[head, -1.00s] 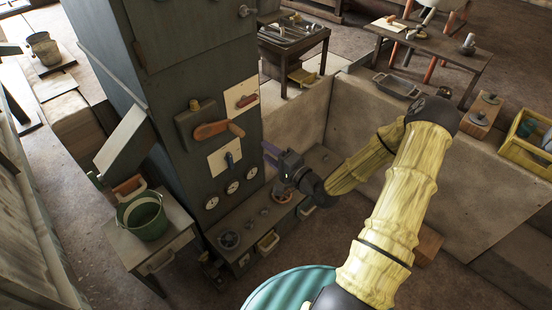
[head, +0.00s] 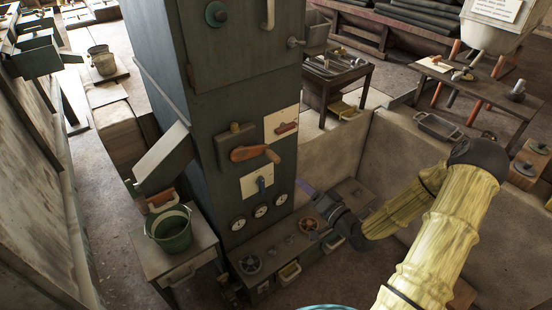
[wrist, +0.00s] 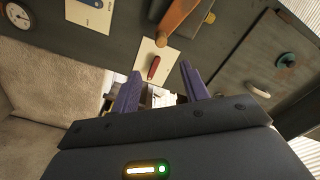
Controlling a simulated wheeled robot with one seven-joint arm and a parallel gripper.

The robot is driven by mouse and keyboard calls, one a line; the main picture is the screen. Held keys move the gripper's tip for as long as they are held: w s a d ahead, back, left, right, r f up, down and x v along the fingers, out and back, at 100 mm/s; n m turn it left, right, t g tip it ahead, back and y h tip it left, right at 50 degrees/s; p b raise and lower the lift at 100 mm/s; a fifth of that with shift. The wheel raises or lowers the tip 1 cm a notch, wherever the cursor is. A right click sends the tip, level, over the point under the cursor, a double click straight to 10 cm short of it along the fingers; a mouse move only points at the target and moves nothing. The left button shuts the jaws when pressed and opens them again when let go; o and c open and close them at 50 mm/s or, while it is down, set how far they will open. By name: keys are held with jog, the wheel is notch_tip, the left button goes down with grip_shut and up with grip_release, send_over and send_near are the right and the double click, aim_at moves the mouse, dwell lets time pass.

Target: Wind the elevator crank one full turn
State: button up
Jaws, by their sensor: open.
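The elevator crank, an orange arm (head: 245,154) with a wooden grip (head: 272,156), is mounted on the front of a tall dark cabinet (head: 240,90). Its arm points right in the head view. In the wrist view, the orange crank (wrist: 180,15) shows at the top, beyond my fingers. My gripper (head: 306,192) is to the right of and below the crank in the head view, apart from it. Its two purple fingers are spread with nothing held between them in the wrist view (wrist: 161,88).
A red lever on a white plate (head: 285,128) is above right of the crank. A blue lever plate (head: 257,182) and several gauges (head: 260,212) are below. A low bench with knobs (head: 290,240) lies beneath my gripper. A green bucket (head: 170,230) stands on a side table.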

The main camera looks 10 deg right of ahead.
aim_at(266, 149)
jog(key=n, duration=0.7)
jog(key=shift+r+n, duration=0.15)
jog(key=shift+n, duration=0.25)
jog(key=shift+w+a, duration=0.15)
jog(key=p+x, duration=0.1)
jog(key=x, duration=1.6)
jog(key=shift+w+r, duration=0.1)
jog(key=shift+w, duration=0.05)
grip_shut()
